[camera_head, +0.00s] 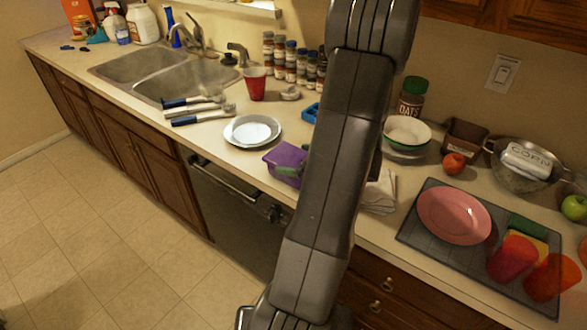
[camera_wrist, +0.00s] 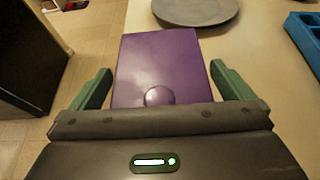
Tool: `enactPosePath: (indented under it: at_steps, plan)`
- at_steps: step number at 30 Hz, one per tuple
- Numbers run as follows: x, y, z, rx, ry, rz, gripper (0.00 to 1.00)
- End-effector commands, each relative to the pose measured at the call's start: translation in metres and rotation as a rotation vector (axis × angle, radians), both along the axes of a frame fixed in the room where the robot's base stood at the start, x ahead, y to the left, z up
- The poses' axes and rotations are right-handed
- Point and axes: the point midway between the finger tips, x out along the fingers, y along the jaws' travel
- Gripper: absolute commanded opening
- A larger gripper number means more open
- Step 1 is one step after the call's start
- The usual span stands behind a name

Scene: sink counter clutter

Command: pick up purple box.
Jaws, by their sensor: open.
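The purple box (camera_head: 284,158) sits near the front edge of the counter, partly hidden behind my arm in the head view. In the wrist view the purple box (camera_wrist: 158,66) lies straight ahead, with its flat face between my fingers. My gripper (camera_wrist: 162,88) is open, with one green finger on each side of the box and a visible gap on both sides. Whether the fingers are low enough to flank its sides fully, I cannot tell.
A grey-white plate (camera_head: 252,131) lies just behind and left of the box. A blue tray (camera_wrist: 306,38) is to the right. A folded cloth (camera_head: 380,192) and stacked bowls (camera_head: 407,135) stand right of my arm. The counter's front edge is close.

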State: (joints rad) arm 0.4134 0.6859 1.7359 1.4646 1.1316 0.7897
Motion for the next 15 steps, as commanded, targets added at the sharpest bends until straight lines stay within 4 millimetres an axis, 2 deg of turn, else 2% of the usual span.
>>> enactPosePath:
  at_steps: [6, 12, 13, 15]
  plan:
    - [0.0002, 0.0003, -0.0005, -0.001, -0.001, 0.0, 0.98]
    - [0.0, 0.0002, -0.0003, -0.001, -0.001, 0.0, 0.59]
    - [0.0002, 0.0002, 0.0001, 0.0, -0.001, 0.0, 0.56]
    - [0.0002, 0.0002, 0.0001, 0.0, -0.001, 0.0, 0.56]
